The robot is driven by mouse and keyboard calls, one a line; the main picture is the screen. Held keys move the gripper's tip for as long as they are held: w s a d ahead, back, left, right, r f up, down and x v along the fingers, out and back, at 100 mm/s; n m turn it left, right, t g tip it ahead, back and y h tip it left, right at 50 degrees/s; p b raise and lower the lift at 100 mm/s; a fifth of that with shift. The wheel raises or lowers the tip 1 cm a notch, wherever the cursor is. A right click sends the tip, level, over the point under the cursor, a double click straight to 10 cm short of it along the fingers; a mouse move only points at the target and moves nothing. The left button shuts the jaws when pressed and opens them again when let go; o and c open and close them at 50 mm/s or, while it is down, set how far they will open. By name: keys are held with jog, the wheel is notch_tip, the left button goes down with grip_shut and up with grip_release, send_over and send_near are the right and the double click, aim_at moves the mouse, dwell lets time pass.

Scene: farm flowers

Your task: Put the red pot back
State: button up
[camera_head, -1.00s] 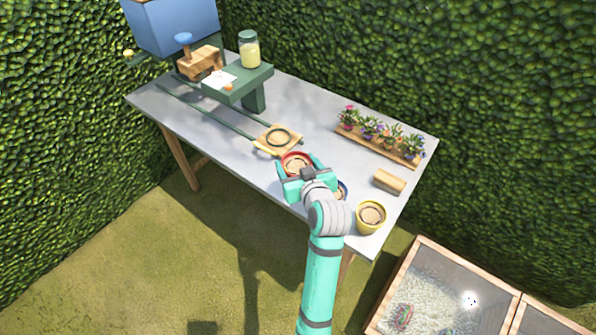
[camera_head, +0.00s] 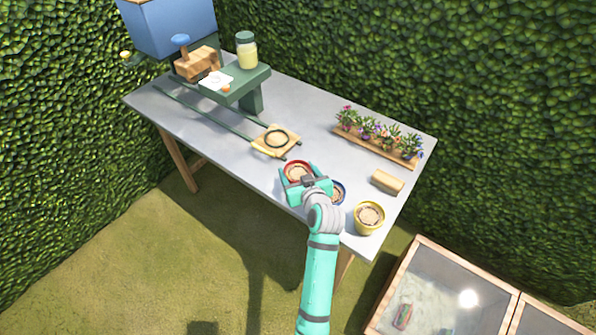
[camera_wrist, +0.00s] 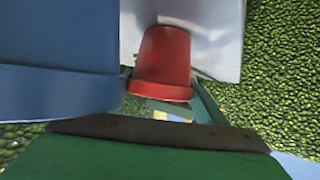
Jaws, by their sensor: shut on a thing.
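The red pot (camera_head: 297,170), filled with brown soil, is between the jaws of my gripper (camera_head: 303,177) near the table's front edge. The jaws are shut on it. It also shows in the wrist view (camera_wrist: 163,58), its rim toward the bottom of the picture. Whether its base touches the table cannot be told. The blue pot (camera_head: 338,192) stands just right of my gripper, partly hidden by it; it looms large at the left of the wrist view (camera_wrist: 60,50). The yellow pot (camera_head: 369,218) stands farther right, near the corner.
A wooden square with a dark ring (camera_head: 276,140) sits on the rails, behind and left of the red pot. A flower tray (camera_head: 375,150) and a wooden block (camera_head: 387,181) lie at the right. A green stand (camera_head: 240,85) with a jar (camera_head: 246,50) is at the back left.

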jog(key=shift+a, duration=0.25)
jog(key=o, duration=1.4)
jog(key=shift+a+f, duration=0.15)
jog(key=shift+c, duration=0.2)
jog(key=shift+s, duration=0.1)
jog(key=shift+s+d+r, duration=0.25)
jog(key=v, duration=1.1)
jog(key=shift+r, duration=0.15)
jog(key=shift+s, duration=0.15)
